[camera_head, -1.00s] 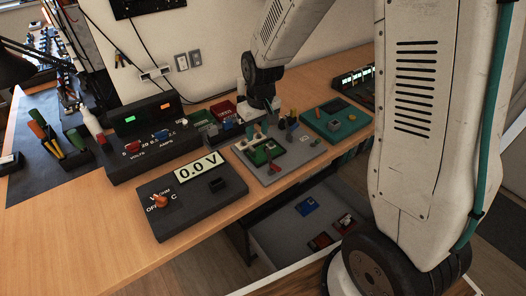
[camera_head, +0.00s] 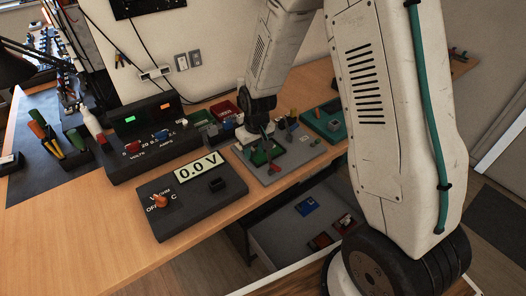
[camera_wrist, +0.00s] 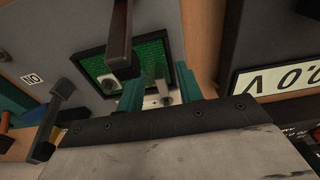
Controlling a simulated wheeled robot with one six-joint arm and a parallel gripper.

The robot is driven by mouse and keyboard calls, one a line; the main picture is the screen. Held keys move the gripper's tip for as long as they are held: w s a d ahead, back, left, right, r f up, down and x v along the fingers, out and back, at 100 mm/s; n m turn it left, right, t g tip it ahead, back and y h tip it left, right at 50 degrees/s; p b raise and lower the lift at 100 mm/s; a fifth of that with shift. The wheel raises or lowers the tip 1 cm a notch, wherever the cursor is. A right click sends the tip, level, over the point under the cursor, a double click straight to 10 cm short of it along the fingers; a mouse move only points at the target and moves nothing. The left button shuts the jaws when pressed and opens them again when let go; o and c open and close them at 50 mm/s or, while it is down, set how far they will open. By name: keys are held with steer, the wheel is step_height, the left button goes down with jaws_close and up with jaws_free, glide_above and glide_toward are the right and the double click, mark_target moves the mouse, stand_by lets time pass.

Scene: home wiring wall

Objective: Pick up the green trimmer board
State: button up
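The green trimmer board (camera_head: 262,156) sits in a dark frame on a grey panel (camera_head: 270,178), in the middle of the bench. In the wrist view the green board (camera_wrist: 147,54) fills part of the dark frame, with a small round light knob near its lower left. My gripper (camera_head: 264,141) is just above the board. In the wrist view its two teal fingertips (camera_wrist: 160,90) are apart, with a small pale metal part showing between them. Whether the fingertips touch the board cannot be told. A dark bar (camera_wrist: 119,30) hides part of the board.
A meter reading 0.0 V (camera_head: 197,167) stands left of the panel, and a power supply (camera_head: 150,140) is behind it. A teal unit (camera_head: 322,120) is to the right. Small red and green bins (camera_head: 222,109) are behind. An open drawer (camera_head: 285,240) is below the bench.

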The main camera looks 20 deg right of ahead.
jaws_close()
steer(key=shift+r, duration=0.1)
